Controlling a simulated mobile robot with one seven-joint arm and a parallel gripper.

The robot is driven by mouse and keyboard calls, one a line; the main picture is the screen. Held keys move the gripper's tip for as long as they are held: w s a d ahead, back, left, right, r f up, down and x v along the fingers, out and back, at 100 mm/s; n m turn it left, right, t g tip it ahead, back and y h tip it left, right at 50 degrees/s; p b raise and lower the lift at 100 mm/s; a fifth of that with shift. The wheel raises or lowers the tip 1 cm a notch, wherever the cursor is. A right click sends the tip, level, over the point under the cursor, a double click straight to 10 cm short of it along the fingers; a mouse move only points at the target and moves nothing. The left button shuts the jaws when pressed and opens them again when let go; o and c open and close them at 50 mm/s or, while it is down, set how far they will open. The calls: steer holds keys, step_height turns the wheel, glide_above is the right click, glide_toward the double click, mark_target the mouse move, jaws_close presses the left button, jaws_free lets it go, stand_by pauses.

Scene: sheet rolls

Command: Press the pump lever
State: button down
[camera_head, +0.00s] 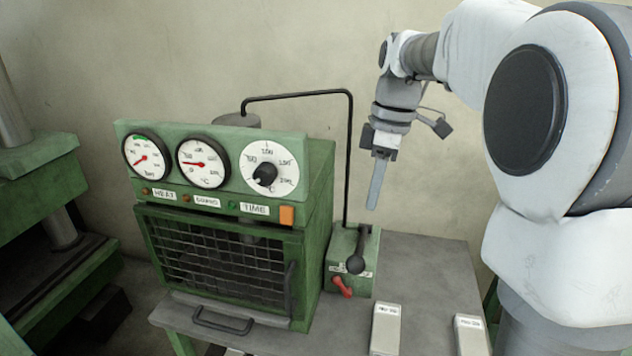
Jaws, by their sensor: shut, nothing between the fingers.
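A small green pump box (343,251) stands on the grey table, right of the green machine. A black lever (359,249) with a round knob rises from its top and tilts toward the front. A short red lever (342,286) sticks out low on the box's front. A label lies between them, too small to read. The black lever appears to be the pump lever. My gripper (376,184) is shut and empty, fingers pointing down, above and slightly right of the black lever, apart from it.
The green machine (318,200) has several dials and a wire-mesh front. A thin black pipe (350,150) rises from the pump box and bends left behind the machine. Two pale labelled blocks (386,330) (471,336) stand at the front. The table right of the pump is clear.

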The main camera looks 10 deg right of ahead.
mark_target(357, 256)
steer(key=shift+w+d+r+g+p, duration=0.25)
steer(key=shift+w+r+p, duration=0.2)
steer(key=shift+w+r, duration=0.1)
steer(key=shift+w+d+r+g+p, duration=0.25)
steer(key=shift+w+r+p, duration=0.15)
steer(key=shift+w+r, duration=0.1)
steer(key=f, duration=0.4)
steer(key=s+a+f, duration=0.1)
steer(key=f, duration=0.4)
steer(key=a+f, duration=0.1)
steer(key=f, duration=0.3)
steer(key=shift+s+a+f+b, duration=0.2)
steer(key=shift+s+f+b, duration=0.1)
steer(key=shift+s+f, duration=0.1)
